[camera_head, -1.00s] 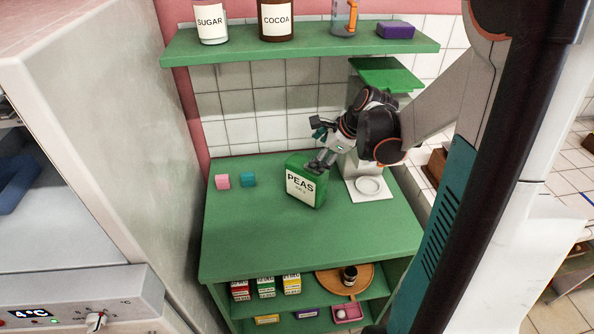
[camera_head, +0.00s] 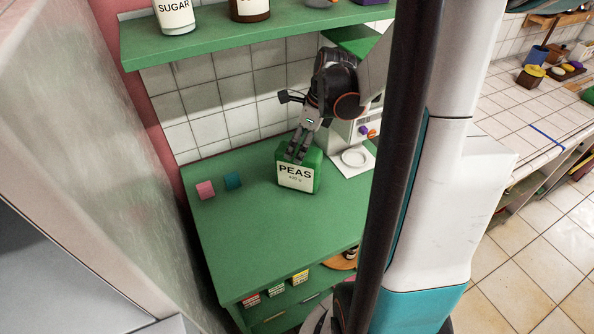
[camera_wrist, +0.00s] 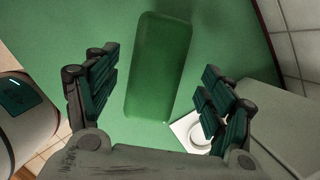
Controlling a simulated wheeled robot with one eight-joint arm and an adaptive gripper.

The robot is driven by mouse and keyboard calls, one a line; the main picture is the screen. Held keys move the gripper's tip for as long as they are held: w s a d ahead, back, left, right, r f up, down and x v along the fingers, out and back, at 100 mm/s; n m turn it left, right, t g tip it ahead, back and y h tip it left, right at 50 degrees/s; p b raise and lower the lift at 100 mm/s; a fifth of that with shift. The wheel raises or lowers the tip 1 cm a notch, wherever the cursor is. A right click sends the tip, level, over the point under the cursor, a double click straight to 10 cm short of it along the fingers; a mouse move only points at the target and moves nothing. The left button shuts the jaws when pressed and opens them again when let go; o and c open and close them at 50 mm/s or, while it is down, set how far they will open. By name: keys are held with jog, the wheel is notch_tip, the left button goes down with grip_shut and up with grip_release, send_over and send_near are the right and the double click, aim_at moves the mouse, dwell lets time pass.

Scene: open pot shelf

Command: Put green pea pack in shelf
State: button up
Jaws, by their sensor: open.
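The green pea pack (camera_head: 298,174), with a white PEAS label, stands upright on the green counter of the shelf unit (camera_head: 260,225). My gripper (camera_head: 299,150) is above and at the pack's top in the head view, pointing down. In the wrist view, my gripper (camera_wrist: 155,100) is open, with one finger on each side of the pack. The pack's green top (camera_wrist: 160,65) lies between and beyond the fingers, with gaps to both. The shelf's lower compartments hold small packs (camera_head: 275,288) and are partly hidden by my body.
A pink cube (camera_head: 205,190) and a teal cube (camera_head: 232,181) stand left of the pack. A white machine with a round plate (camera_head: 355,157) stands close on the right. An upper green shelf (camera_head: 215,42) holds jars. The counter's front is clear.

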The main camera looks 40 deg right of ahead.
aim_at(298, 148)
jog(key=x, duration=0.3)
jog(key=shift+b, duration=0.35)
jog(key=shift+s+b+x, duration=0.2)
jog(key=shift+b+x, duration=0.45)
jog(key=shift+x, duration=0.65)
jog(key=shift+s+b+x, duration=0.2)
jog(key=shift+b+x, duration=0.4)
jog(key=shift+x, duration=0.7)
jog(key=shift+d+f+b, duration=0.1)
jog(key=shift+f+b, duration=0.2)
jog(key=shift+f, duration=0.05)
jog(key=c, duration=1.5)
jog(key=shift+r, duration=0.1)
notch_tip(298, 148, up, 10)
jog(key=p, duration=0.4)
jog(key=shift+r, duration=0.1)
jog(key=shift+c, duration=0.2)
